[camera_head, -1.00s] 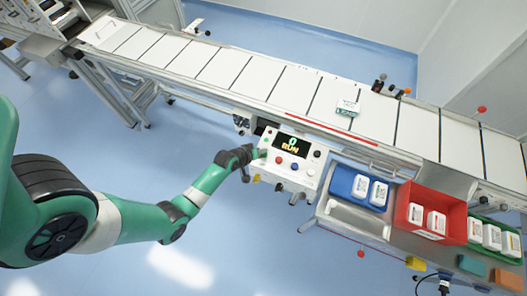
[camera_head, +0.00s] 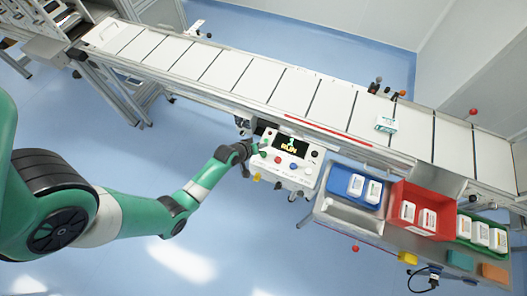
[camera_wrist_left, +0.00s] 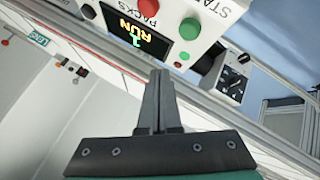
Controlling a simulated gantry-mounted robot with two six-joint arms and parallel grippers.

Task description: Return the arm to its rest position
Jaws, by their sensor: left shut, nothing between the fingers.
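My left arm (camera_head: 130,214) reaches in from the left, over the blue floor. Its gripper (camera_head: 257,148) is at the left side of the control panel (camera_head: 297,178), close to the buttons. In the left wrist view the gripper (camera_wrist_left: 159,74) is shut with nothing between its fingers. The fingertips point toward the panel's lit display (camera_wrist_left: 135,40), which reads RUN with a 1. A green button (camera_wrist_left: 189,28) is just right of the display, apart from the fingertips in that view. My right gripper is not in view.
The conveyor (camera_head: 230,70) runs behind the panel and carries a small white pack (camera_head: 386,124). Blue (camera_head: 341,182), red (camera_head: 426,195) and green (camera_head: 466,226) bins with white packs stand right of the panel. The floor (camera_head: 110,150) in front of the conveyor is clear.

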